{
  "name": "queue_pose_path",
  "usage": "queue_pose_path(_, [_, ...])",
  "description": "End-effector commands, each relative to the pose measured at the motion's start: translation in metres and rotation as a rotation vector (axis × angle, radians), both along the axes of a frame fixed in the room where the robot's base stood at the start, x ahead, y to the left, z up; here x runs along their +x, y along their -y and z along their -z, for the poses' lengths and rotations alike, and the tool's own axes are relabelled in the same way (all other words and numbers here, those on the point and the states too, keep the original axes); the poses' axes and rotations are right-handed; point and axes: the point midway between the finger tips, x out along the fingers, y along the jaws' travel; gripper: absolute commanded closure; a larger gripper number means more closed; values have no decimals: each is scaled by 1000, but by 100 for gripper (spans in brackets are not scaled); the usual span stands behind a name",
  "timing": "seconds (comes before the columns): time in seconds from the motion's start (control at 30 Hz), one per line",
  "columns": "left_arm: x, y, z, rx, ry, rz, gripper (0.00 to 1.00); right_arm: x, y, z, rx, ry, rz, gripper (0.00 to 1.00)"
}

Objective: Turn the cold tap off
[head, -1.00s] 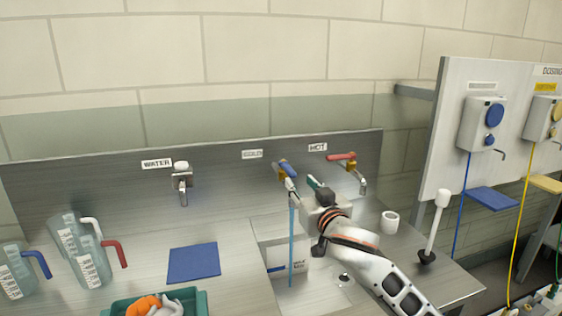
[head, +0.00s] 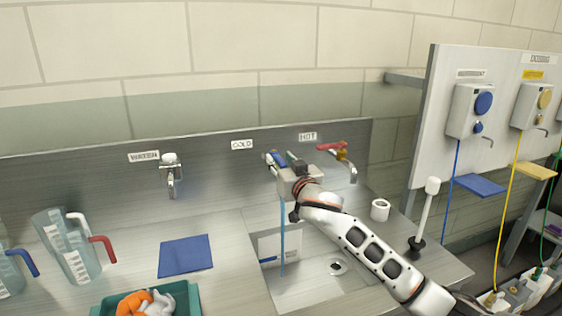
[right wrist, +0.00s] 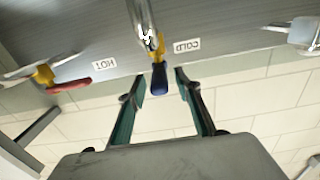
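My right gripper (head: 284,161) is at the lever. In the right wrist view, the blue lever (right wrist: 159,82) lies between the two open fingertips of the gripper (right wrist: 160,79), with small gaps visible beside it. The tap's brass and chrome body (right wrist: 147,38) is beyond the fingertips. A light blue stream of water (head: 282,238) runs down into the sink (head: 310,281). My gripper hides much of the tap in the head view. My left gripper is not in view.
The hot tap's red lever (head: 331,146) is just right of my gripper. A water tap (head: 170,172) is further left. Jugs (head: 68,248), a blue cloth (head: 186,256) and a teal tray (head: 195,300) are on the counter. A white cup (head: 380,209) and brush (head: 427,212) stand right.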

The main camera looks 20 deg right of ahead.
Motion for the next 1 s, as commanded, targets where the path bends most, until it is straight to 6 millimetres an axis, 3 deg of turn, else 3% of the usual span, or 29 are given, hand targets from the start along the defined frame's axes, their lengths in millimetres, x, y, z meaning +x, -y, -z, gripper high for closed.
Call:
queue_pose_path(0.13, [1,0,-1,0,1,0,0,0,0,0,0,0,-1,67])
queue_pose_path(0.27, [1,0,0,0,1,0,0,0,0,0,0,0,-1,100])
queue_pose_path(0.63, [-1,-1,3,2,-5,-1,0,-1,-2,1,2,-2,18,100])
queue_pose_path(1.0, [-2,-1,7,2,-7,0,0,0,-5,2,5,-2,145,100])
